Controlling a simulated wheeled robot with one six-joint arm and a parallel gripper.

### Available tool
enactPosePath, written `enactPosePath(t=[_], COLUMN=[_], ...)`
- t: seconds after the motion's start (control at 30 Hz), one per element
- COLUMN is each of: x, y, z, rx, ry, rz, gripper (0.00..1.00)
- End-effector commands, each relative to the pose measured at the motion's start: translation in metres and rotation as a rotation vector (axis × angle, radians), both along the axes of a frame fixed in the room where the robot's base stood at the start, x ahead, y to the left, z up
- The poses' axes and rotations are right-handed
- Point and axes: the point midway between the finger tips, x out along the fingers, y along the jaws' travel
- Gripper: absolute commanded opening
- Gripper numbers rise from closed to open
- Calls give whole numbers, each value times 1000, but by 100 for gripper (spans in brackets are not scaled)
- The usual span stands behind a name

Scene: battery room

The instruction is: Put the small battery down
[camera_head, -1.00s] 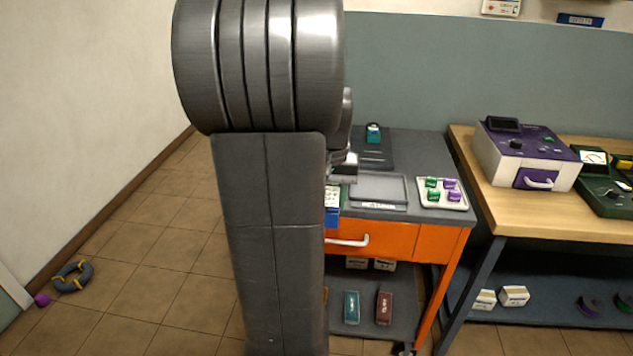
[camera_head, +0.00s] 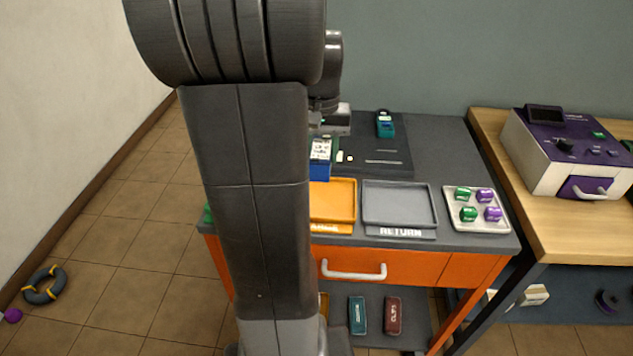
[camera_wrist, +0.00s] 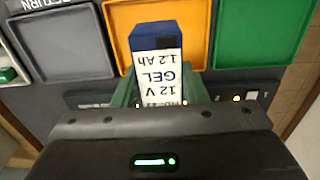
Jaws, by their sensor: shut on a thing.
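The small battery (camera_wrist: 158,72) is a white block with a blue end, labelled 12 V, 1.2 Ah, GEL. My gripper (camera_wrist: 160,98) is shut on it, with green fingers on both sides. In the head view the battery (camera_head: 320,160) hangs below my wrist, by the back of the yellow-orange tray (camera_head: 350,203). In the wrist view its blue end overlaps that tray (camera_wrist: 117,25); its height above the cart is unclear. The grey RETURN tray (camera_head: 400,222) is beside it and looks empty. A green tray (camera_wrist: 250,35) lies on the other side, mostly hidden in the head view.
A white tray with green and purple blocks (camera_head: 450,205) stands at the cart's right. A teal device (camera_head: 385,124) stands on a dark panel behind the trays. A wooden bench (camera_head: 565,240) with a purple-and-white machine (camera_head: 570,150) is at the right. My arm hides the cart's left.

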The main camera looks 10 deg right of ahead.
Motion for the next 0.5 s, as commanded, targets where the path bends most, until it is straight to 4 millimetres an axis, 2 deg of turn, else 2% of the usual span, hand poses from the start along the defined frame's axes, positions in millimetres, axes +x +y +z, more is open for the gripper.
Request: enactPosePath(t=[0.23,0.5], x=[-1,0], y=[0,0], z=[-42,-69], rx=[0,1], ry=[5,2], rz=[0,0], gripper=[0,0])
